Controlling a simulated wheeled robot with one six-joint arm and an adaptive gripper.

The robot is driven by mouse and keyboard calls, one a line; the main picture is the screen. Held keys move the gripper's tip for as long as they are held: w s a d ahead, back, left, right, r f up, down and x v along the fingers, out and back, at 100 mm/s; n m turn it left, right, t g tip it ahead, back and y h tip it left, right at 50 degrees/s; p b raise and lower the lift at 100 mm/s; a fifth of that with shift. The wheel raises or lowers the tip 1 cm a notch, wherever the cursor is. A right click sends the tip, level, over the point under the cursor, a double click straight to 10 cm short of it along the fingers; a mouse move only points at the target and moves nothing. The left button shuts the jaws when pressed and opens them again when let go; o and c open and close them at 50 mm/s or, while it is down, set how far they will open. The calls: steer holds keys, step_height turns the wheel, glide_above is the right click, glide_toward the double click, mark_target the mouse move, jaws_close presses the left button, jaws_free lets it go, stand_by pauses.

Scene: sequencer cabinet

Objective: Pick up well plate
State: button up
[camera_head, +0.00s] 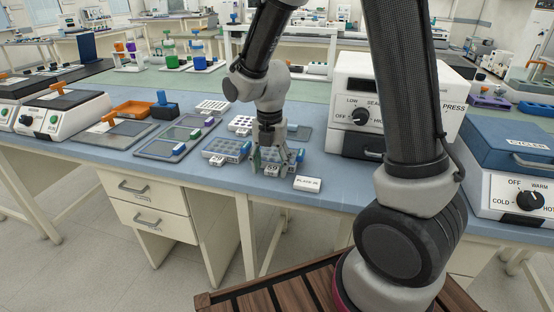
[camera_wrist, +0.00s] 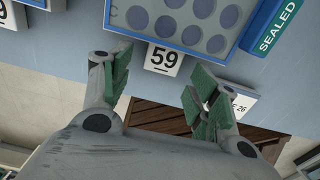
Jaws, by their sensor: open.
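A well plate with a blue rim, round wells and a white tag reading 59 (camera_wrist: 205,45) fills the top of the wrist view, with a blue SEALED tab at its right end. In the head view this plate (camera_head: 297,156) lies on the bench, partly hidden by my gripper. My gripper (camera_head: 270,172) points down over the plate's front edge, near the 59 tag. In the wrist view the green-padded fingers of my gripper (camera_wrist: 158,88) are spread apart, with the tag visible between and beyond them. Nothing is held. I cannot tell whether a finger touches the plate.
Another plate (camera_head: 226,147) lies just left. A white name card (camera_head: 307,184), partly readable as ending in 26, stands at the bench's front edge. A white press (camera_head: 395,105) is right of the gripper; a grey tray (camera_head: 175,142) lies left. My arm crosses the right foreground.

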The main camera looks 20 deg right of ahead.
steer(key=shift+f, duration=0.6)
jaws_close()
steer(key=shift+r, duration=0.1)
